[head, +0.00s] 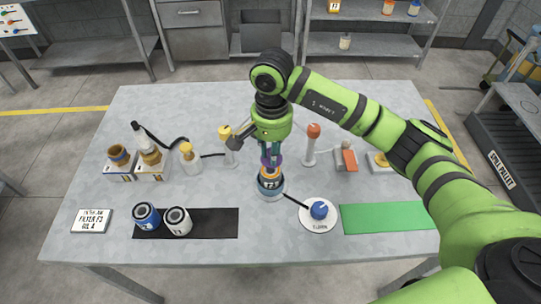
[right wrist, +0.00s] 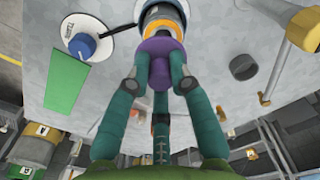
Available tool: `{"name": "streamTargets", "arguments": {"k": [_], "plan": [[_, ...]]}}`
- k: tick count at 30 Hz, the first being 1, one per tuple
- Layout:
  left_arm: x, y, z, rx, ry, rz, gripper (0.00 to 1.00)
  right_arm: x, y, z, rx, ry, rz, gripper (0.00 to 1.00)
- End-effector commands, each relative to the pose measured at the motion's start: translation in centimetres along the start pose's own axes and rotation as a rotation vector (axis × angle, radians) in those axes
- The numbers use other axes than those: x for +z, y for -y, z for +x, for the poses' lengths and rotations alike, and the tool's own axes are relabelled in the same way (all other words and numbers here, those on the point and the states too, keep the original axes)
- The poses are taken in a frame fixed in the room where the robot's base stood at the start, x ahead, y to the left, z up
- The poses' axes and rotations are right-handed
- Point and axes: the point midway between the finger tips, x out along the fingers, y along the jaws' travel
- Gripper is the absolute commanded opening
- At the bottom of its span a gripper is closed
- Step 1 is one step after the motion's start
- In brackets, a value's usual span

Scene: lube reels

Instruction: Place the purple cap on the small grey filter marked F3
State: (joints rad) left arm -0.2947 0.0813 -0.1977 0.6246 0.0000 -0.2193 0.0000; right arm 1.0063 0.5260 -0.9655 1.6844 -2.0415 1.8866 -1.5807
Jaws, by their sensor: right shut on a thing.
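The purple cap (head: 270,162) is in my right gripper (head: 271,154), whose fingers are shut around it. In the right wrist view the cap (right wrist: 160,60) sits between the fingertips of the gripper (right wrist: 161,77). Directly below the cap a canister with an orange band (head: 270,184) stands upright on a round base at mid-table. Its label is too small to read surely. In the right wrist view the cap overlaps the canister's end (right wrist: 160,17); I cannot tell whether it is seated. My left gripper is out of view.
A blue canister (head: 146,215) and a white canister (head: 178,221) stand on the black mat (head: 219,223). A blue knob (head: 319,210) on a white disc is right of the base. The green mat (head: 387,219) is bare. Bottles and an orange-topped post (head: 312,145) stand behind.

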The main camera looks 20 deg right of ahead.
Motion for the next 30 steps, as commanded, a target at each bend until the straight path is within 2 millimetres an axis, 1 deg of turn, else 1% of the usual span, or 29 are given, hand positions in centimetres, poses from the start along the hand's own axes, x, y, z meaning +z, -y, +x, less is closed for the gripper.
{"name": "streamTargets", "arguments": {"k": [4, 9, 12, 20, 24, 25, 26, 27, 30], "plan": [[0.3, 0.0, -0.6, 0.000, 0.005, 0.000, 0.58, -0.1, 0.3, 0.8, 0.003, 0.004, 0.000, 0.02], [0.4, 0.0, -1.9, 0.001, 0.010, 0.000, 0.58, -0.1, 0.3, 3.2, 0.003, 0.004, 0.000, 0.02], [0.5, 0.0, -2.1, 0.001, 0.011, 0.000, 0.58, -0.1, 0.3, 4.1, 0.000, 0.001, 0.000, 0.02], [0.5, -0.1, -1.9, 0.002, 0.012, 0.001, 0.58, -0.2, 0.4, 4.3, -0.001, -0.001, -0.001, 0.02], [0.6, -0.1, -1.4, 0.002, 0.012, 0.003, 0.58, -0.2, 0.3, 4.8, -0.001, -0.001, -0.001, 0.02], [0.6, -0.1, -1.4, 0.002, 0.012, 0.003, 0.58, -0.2, 0.3, 4.7, -0.001, -0.001, -0.001, 0.26], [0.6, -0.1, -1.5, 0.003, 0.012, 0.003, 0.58, -0.2, 0.3, 4.6, -0.001, -0.001, -0.001, 0.38], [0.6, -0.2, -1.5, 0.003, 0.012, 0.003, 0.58, -0.2, 0.3, 4.6, 0.000, -0.001, -0.001, 0.45], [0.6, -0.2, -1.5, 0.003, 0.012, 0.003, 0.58, -0.2, 0.3, 4.6, 0.000, 0.000, -0.001, 0.45]]}}
